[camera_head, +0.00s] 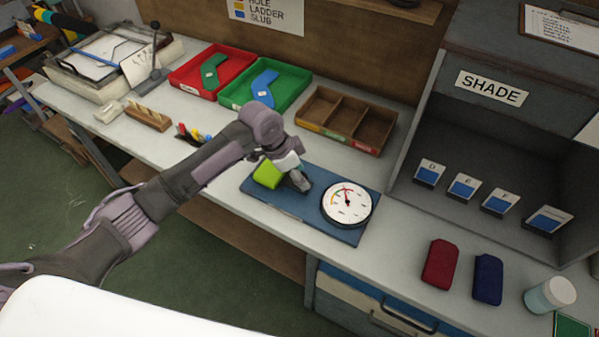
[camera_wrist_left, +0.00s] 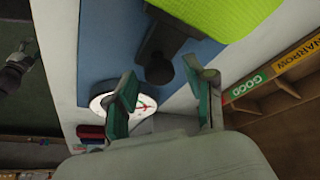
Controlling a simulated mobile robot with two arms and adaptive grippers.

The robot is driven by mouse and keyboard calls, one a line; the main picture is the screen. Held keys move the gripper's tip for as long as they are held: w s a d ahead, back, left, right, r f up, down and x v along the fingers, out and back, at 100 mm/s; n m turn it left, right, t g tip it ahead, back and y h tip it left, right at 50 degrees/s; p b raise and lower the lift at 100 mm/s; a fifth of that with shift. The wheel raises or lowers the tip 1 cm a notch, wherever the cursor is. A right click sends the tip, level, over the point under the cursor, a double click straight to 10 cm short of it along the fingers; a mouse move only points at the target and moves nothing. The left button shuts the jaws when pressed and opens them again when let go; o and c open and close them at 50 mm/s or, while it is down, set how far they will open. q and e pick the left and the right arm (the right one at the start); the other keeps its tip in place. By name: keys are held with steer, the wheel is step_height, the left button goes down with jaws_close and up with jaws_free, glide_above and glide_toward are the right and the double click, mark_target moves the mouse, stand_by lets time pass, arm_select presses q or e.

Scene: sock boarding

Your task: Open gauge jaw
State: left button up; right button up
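The gauge stands on a blue base plate (camera_head: 275,207) on the bench, with a round white dial (camera_head: 347,203) at its right end. A lime-green block (camera_head: 267,174) is at its left part. My left gripper (camera_head: 299,180) is over the plate, between the block and the dial. In the left wrist view the gripper (camera_wrist_left: 167,95) is open, its two fingers apart. A dark rounded knob (camera_wrist_left: 158,70) below the lime block (camera_wrist_left: 215,15) shows ahead between the fingers; contact cannot be told. A grey part at that view's left edge may be my right gripper (camera_wrist_left: 15,72).
Red (camera_head: 188,77) and green (camera_head: 240,98) trays and a wooden divided box (camera_head: 374,130) stand behind the gauge. A red case (camera_head: 440,264), a blue case (camera_head: 487,279) and a white-lidded jar (camera_head: 550,294) are to the right. The front edge is close.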

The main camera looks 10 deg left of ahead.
arm_select(q)
jaws_close()
steer(key=shift+s+d+r+p, duration=0.1)
steer(key=shift+s+d+p, duration=0.2)
steer(key=shift+d+p, duration=0.4)
steer(key=shift+s+d+r+p, duration=0.1)
steer(key=shift+s+d+p, duration=0.25)
steer(key=shift+d, duration=0.6)
steer(key=shift+w+d+f, duration=0.1)
steer(key=shift+d+f, duration=0.05)
steer(key=shift+f, duration=0.05)
steer(key=shift+o, duration=1)
jaws_free()
steer(key=shift+r, duration=0.1)
steer(key=v, duration=1.2)
